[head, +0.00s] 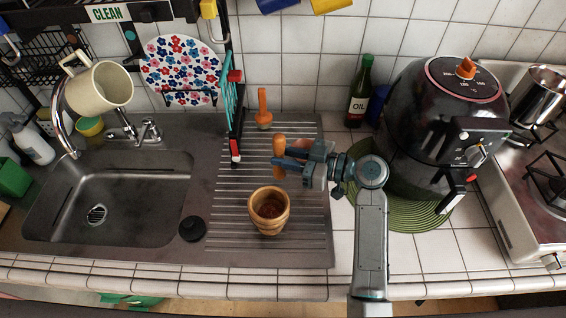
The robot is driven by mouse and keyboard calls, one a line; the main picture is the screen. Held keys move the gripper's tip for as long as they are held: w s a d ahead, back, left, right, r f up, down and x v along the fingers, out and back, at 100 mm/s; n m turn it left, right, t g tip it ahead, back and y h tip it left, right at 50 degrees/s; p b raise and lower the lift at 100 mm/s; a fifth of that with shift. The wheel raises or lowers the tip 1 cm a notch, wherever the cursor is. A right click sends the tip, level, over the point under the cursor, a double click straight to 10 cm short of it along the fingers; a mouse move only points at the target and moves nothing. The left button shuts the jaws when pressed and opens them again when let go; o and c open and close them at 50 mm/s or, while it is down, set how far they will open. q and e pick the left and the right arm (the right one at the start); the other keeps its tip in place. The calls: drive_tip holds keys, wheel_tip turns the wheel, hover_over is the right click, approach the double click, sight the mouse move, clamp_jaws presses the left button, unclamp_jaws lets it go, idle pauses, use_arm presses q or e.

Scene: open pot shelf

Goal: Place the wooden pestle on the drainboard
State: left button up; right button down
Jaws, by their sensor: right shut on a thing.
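The wooden pestle (279,147) is upright, with its orange-brown shaft between the fingers of my right gripper (281,163). The gripper is shut on it. The pestle is over the ribbed metal drainboard (235,222), behind the wooden mortar (268,210). I cannot tell whether the pestle's lower end touches the drainboard. My right arm comes in from the front right of the drainboard. My left gripper is not in view.
The rack's post (234,140) stands left of the pestle. A sink (105,205) and black stopper (192,229) are further left. An oil bottle (359,92) and air fryer (440,120) are right.

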drive_tip(key=f, duration=0.2)
drive_tip(key=f+p, duration=0.1)
drive_tip(key=shift+w+a+f, duration=0.1)
drive_tip(key=shift+w+f, duration=0.1)
drive_tip(key=shift+w, duration=0.05)
drive_tip(key=shift+f, duration=0.35)
drive_tip(key=shift+s, duration=0.1)
drive_tip(key=shift+f, duration=0.2)
drive_tip(key=c, duration=1.3)
unclamp_jaws()
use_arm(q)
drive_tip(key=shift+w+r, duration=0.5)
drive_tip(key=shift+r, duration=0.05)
use_arm(e)
drive_tip(key=shift+o, duration=0.2)
